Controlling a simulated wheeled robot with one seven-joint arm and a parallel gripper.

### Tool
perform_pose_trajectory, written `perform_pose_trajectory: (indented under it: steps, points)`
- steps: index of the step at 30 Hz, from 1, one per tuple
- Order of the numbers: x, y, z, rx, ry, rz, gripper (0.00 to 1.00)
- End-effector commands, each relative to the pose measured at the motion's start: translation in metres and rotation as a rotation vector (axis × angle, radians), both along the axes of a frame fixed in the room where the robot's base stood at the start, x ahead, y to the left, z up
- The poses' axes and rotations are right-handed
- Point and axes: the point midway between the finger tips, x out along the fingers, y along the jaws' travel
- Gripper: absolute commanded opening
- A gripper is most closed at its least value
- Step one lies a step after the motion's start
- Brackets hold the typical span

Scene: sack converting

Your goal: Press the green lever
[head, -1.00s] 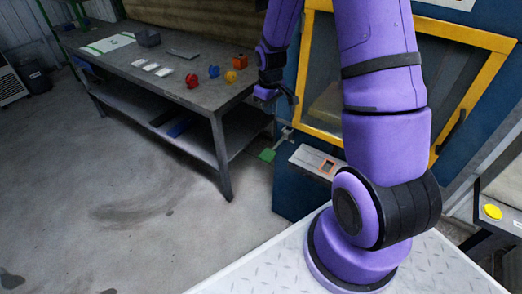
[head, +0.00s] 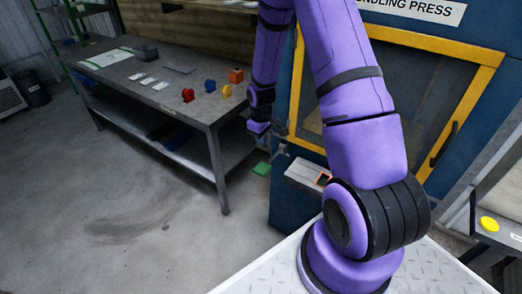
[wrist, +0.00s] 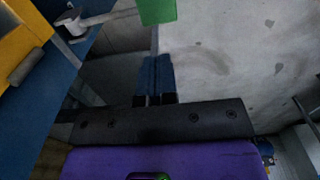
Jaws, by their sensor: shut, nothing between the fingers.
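The green lever has a flat green pad (head: 262,168) low at the left side of the blue press, beside the workbench. In the wrist view the green pad (wrist: 157,11) is at the top edge, partly cut off, on a metal rod (wrist: 108,17) from a pivot at the left. My gripper (head: 270,132) is just above the lever in the head view. In the wrist view its fingers (wrist: 155,62) are together and empty, below the pad in the picture, with a visible gap between. I cannot tell the exact height of the fingers over the pad.
The blue press with a yellow-framed door (head: 478,78) stands close on the right. A workbench (head: 130,92) with small coloured parts stands left of the lever. A yellow button (head: 489,224) is at far right. The concrete floor (head: 110,215) is open at left.

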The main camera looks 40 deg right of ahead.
Motion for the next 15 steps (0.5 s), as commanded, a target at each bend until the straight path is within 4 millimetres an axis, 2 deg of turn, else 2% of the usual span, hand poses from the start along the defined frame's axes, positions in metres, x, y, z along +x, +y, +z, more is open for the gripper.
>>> perform_pose_trajectory:
  steps: [15]
  points:
    - [-0.001,0.000,-0.083,0.001,0.004,0.000,0.00]
